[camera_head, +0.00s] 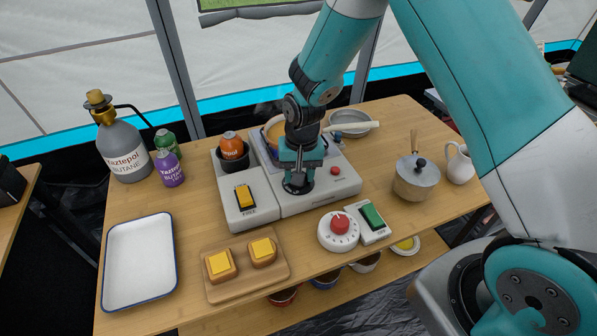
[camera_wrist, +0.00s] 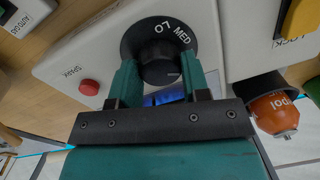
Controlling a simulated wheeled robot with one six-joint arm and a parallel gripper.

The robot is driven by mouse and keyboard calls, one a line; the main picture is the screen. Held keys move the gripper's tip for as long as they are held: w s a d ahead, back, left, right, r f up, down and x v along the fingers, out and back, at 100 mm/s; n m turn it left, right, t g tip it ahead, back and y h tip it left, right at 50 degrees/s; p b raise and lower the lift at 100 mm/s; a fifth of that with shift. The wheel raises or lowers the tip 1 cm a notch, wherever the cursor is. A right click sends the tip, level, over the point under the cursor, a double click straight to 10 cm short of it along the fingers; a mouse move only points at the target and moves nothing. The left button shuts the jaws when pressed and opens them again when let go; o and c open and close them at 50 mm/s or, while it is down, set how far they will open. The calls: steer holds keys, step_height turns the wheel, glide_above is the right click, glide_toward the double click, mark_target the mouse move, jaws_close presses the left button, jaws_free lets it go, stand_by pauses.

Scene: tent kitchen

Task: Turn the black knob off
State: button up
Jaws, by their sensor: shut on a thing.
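The black knob (camera_wrist: 158,64) sits on the front of the white stove (camera_head: 318,200), on a dark round dial with the letters "MED" and part of another label. In the wrist view my gripper (camera_wrist: 160,80) has one finger on each side of the knob and is shut on it. In the head view my gripper (camera_head: 299,183) reaches down to the front of the stove and hides most of the knob.
A red spark button (camera_wrist: 89,87) is beside the dial. An orange canister (camera_head: 232,147) stands in the side unit with a yellow switch (camera_head: 244,197). A timer with a red knob (camera_head: 340,224) and a pot (camera_head: 416,181) stand to the right.

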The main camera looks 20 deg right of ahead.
steer(key=m, duration=0.6)
steer(key=shift+r, duration=0.1)
steer(key=m, duration=0.6)
steer(key=shift+m+t, duration=0.3)
steer(key=shift+h, duration=0.3)
steer(key=o, duration=0.9)
steer(key=shift+r, duration=0.1)
steer(key=r, duration=0.5)
steer(key=r+b, duration=0.1)
steer(key=r, duration=0.5)
steer(key=s+r, duration=0.1)
steer(key=r, duration=0.5)
steer(key=shift+s+d, duration=0.1)
steer(key=s+a+r+n+y, duration=0.1)
steer(key=s+r+n, duration=0.1)
steer(key=s+n, duration=0.5)
steer(key=s+a+r+n+y, duration=0.1)
steer(key=s+a+r+n, duration=0.1)
steer(key=s+n, duration=0.6)
steer(key=s+a+r+n+y, duration=0.2)
steer(key=s+n, duration=0.5)
steer(key=s, duration=0.1)
steer(key=shift+s+r+n+g, duration=0.2)
steer(key=shift+s+n+g, duration=0.1)
steer(key=shift+g, duration=0.1)
